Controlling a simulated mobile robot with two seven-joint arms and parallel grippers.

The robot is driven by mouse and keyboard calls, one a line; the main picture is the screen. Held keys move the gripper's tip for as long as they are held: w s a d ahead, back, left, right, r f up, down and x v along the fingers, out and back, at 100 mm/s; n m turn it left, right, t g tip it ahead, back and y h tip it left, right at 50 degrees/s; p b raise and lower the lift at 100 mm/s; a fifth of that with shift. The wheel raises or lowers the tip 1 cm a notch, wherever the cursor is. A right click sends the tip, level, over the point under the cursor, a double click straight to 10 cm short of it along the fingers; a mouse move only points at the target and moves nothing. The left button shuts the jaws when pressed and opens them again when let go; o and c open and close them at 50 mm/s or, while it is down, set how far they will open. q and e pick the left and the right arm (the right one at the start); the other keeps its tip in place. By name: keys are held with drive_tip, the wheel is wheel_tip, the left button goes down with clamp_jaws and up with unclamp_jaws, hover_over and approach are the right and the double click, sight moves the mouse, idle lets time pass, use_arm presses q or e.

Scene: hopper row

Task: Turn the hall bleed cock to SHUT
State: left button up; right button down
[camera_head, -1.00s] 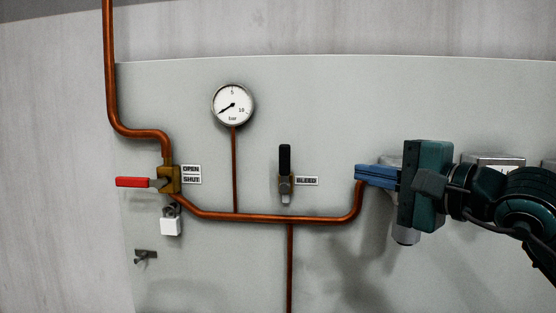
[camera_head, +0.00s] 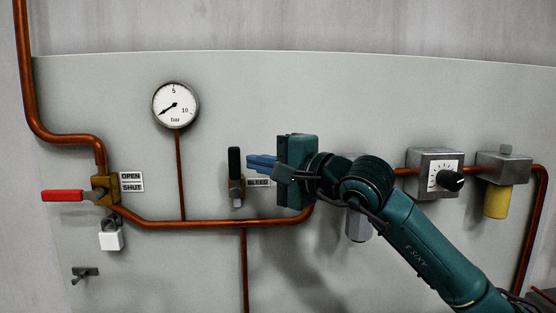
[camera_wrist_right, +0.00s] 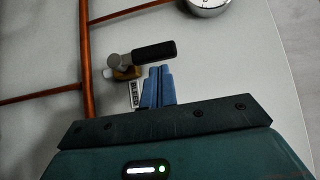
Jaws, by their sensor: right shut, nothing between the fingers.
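The bleed cock has a brass body (camera_head: 237,190) on the panel, with a black-gripped lever (camera_head: 234,162) pointing straight up. A BLEED label (camera_head: 258,183) is to its right, partly covered by my right arm. My left gripper is not in view.
A red-handled valve (camera_head: 62,196) with OPEN and SHUT labels (camera_head: 132,182) and a white padlock (camera_head: 111,239) are left. A pressure gauge (camera_head: 175,105) is above. Copper pipe (camera_head: 200,223) runs below the cock. A dial box (camera_head: 434,172) and a yellow cup (camera_head: 496,202) are right.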

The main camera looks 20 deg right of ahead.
drive_tip(key=shift+w+a, duration=0.25)
drive_tip(key=shift+w, duration=0.1)
